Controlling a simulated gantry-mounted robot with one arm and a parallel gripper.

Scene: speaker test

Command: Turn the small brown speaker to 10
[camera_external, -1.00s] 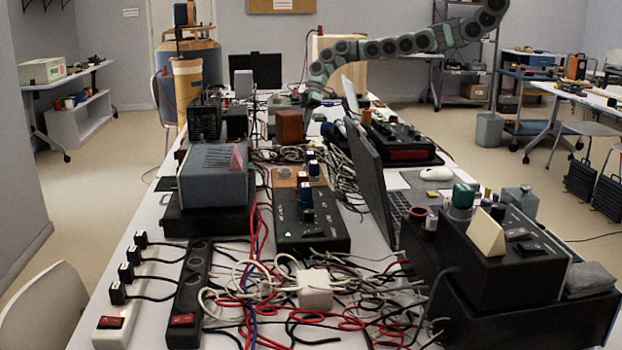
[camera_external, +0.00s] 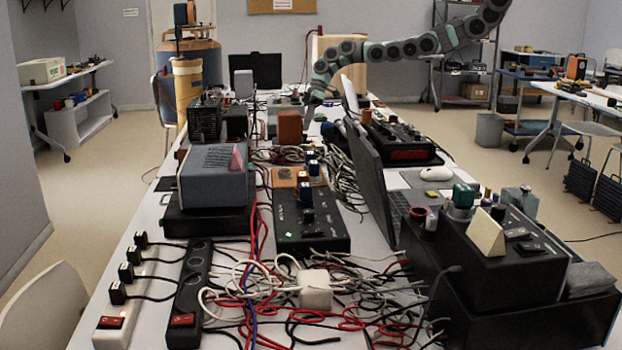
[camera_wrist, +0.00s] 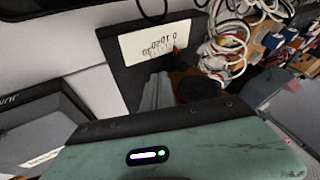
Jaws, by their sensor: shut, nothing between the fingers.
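The small brown speaker (camera_external: 290,127) stands upright among cables, past the middle of the long table. My gripper (camera_external: 308,106) is low over the table just behind and right of it; its tips are hard to make out there. In the wrist view my gripper's grey fingers (camera_wrist: 160,92) are together with nothing between them. They are in front of a dark panel (camera_wrist: 122,78) with a white number scale (camera_wrist: 148,43), seen upside down. A small red mark shows at the scale's edge, near the low numbers. I cannot tell whether this panel belongs to the brown speaker.
Loose cables (camera_external: 330,165) crowd the table around the speaker. A grey box (camera_external: 213,172) stands at the front left, an open laptop (camera_external: 368,175) at the right, and a black control box (camera_external: 312,225) in front. There is little free room.

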